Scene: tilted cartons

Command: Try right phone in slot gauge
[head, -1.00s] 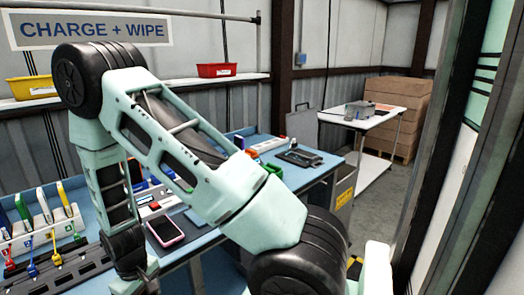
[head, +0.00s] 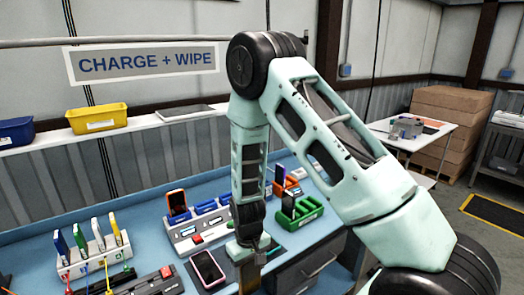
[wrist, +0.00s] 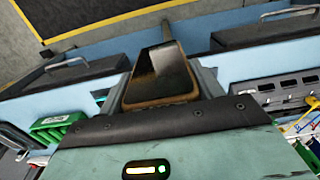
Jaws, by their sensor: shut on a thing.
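My gripper (head: 252,250) is shut on a phone with a tan-brown edge and a dark screen. In the wrist view the held phone (wrist: 162,75) sticks out beyond the gripper's dark front edge. In the head view the gripper hangs just right of a pink-edged phone (head: 208,268), which lies screen up on a dark mat. An orange phone (head: 177,202) stands in a grey station (head: 190,243) behind it. I cannot tell for sure which fixture is the slot gauge; a dark slotted block (head: 150,284) lies at front left.
A white rack (head: 72,268) with several upright phones or cards stands at left. A green cradle (head: 305,212) stands right of the gripper, and it shows in the wrist view (wrist: 58,125). Yellow (head: 97,118) and blue bins sit on the back shelf. Drawers are under the bench.

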